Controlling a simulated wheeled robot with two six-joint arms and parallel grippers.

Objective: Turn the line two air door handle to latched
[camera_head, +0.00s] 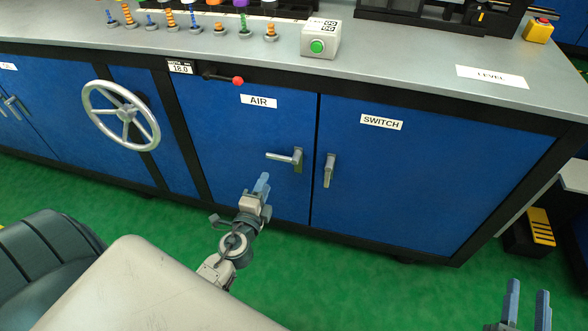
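The blue door labelled AIR (240,135) is closed. Its grey lever handle (284,157) sticks out roughly level, pointing left from its mount near the door's right edge. My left gripper (263,182) is just below and left of this handle, apart from it in the picture. Its fingers are seen nearly edge-on, so their gap is unclear. My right gripper (526,304) is low at the bottom right, far from the handle, with its two fingers spread and nothing between them. No line number shows on the AIR door.
The SWITCH door (430,180) beside it has a handle (329,171) hanging down. A spoked handwheel (122,115) and a red-knobbed lever (237,81) stick out on the left. A green-button box (321,43) stands on the countertop. Green floor is open in front.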

